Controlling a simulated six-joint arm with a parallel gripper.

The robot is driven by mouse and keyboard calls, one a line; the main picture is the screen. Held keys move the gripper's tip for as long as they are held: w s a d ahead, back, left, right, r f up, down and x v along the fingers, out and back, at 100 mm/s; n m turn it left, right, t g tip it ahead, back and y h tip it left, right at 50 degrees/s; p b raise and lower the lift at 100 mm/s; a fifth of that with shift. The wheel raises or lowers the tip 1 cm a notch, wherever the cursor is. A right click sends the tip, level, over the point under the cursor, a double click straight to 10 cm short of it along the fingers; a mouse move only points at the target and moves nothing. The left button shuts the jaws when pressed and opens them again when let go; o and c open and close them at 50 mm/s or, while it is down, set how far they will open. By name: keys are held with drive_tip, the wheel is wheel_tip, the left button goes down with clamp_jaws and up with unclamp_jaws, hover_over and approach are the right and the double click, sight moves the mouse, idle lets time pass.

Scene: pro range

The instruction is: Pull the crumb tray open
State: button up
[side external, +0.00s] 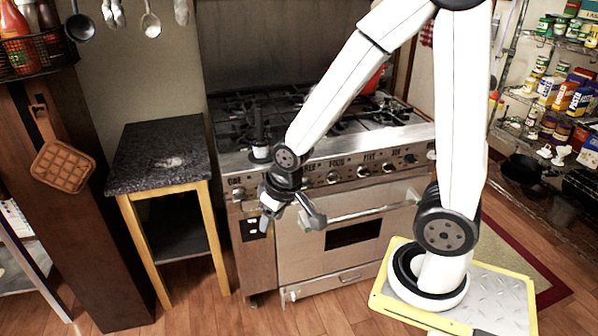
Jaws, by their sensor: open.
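The stainless range (300,250) stands against the back wall. A low, wide metal panel (325,286) with a small handle (350,277) runs along its bottom, under the oven door; it looks like the crumb tray. Its front seems close to flush with the range, though its depth is hard to judge. My gripper (292,221) is open, with nothing seen between the fingers. It is in front of the upper left of the range, beside the oven door handle (375,208) and above the low panel. Contact with the range cannot be told.
A granite-topped side table (140,150) stands left of the range. A shelf rack (510,100) with cans and pans is at the right. A rug (510,250) lies at right. The wooden floor (225,318) before the range's left is clear.

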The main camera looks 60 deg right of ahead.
drive_tip(key=w+d+f+m+t+h, duration=0.2)
drive_tip(key=w+d+f+m+t, duration=0.1)
drive_tip(key=w+d+f+m, duration=0.45)
drive_tip(key=w+d+f+m+t+h, duration=0.2)
drive_tip(key=w+d+f+m, duration=0.35)
drive_tip(key=w+d, duration=0.45)
drive_tip(key=s+d+f+m+t+h, duration=0.1)
drive_tip(key=s+d+f+m+h, duration=0.2)
drive_tip(key=d+f+m, duration=0.3)
drive_tip(key=s+d+f+m+t+h, duration=0.1)
drive_tip(key=s+d+f+m+h, duration=0.2)
drive_tip(key=d+f+m, duration=0.3)
wheel_tip(320, 180, down, 4)
drive_tip(key=shift+d+r+m+t+h, duration=0.15)
drive_tip(key=shift+d+m+t+h, duration=0.25)
drive_tip(key=shift+d, duration=0.55)
drive_tip(key=shift+x, duration=3.9)
